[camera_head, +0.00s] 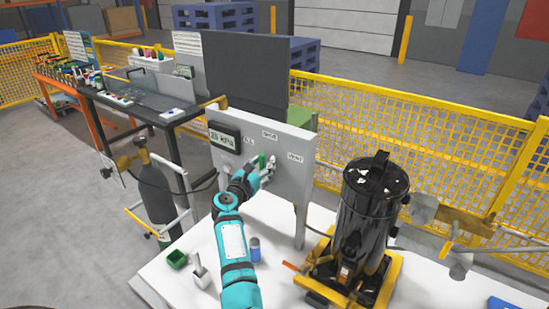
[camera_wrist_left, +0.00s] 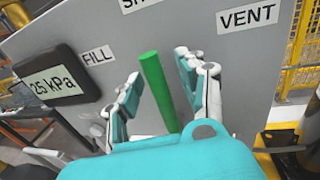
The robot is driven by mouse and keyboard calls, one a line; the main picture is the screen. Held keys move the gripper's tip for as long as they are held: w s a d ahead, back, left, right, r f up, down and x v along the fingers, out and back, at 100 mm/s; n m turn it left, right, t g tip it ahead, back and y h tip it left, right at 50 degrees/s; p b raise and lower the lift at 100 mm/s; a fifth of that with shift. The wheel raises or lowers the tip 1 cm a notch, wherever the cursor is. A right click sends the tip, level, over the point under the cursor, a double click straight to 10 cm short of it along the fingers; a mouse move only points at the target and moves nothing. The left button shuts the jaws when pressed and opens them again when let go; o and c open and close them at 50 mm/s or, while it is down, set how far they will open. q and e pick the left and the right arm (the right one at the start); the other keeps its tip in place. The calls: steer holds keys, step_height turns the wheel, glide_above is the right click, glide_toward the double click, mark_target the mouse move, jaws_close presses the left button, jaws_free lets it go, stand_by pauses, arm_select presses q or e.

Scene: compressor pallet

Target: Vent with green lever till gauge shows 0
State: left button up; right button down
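The green lever (camera_wrist_left: 158,90) stands on the grey panel (camera_wrist_left: 225,70), nearly upright with its top leaning slightly left, below the partly cut-off middle label. It also shows in the head view (camera_head: 262,161). The gauge (camera_wrist_left: 52,85) reads 25 kPa; it sits at the panel's upper left in the head view (camera_head: 224,137). The FILL label (camera_wrist_left: 98,55) is left of the lever and the VENT label (camera_wrist_left: 248,18) is right. My left gripper (camera_wrist_left: 160,72) is open, one finger on each side of the lever, with visible gaps. My right gripper is out of view.
A black cylindrical tank (camera_head: 365,215) on a yellow base stands right of the panel. A green box (camera_head: 177,259) and a blue-capped container (camera_head: 254,249) are on the white table (camera_head: 205,290). A gas cylinder (camera_head: 157,200) stands left. A yellow fence (camera_head: 370,120) runs behind.

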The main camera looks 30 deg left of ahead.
arm_select(q)
steer(key=shift+w+a, duration=0.15)
steer(key=shift+w, duration=0.1)
steer(key=shift+s+r, duration=0.2)
steer(key=shift+c, duration=1.3)
jaws_close()
steer(key=shift+w+f, duration=0.2)
steer(key=shift+f, duration=0.05)
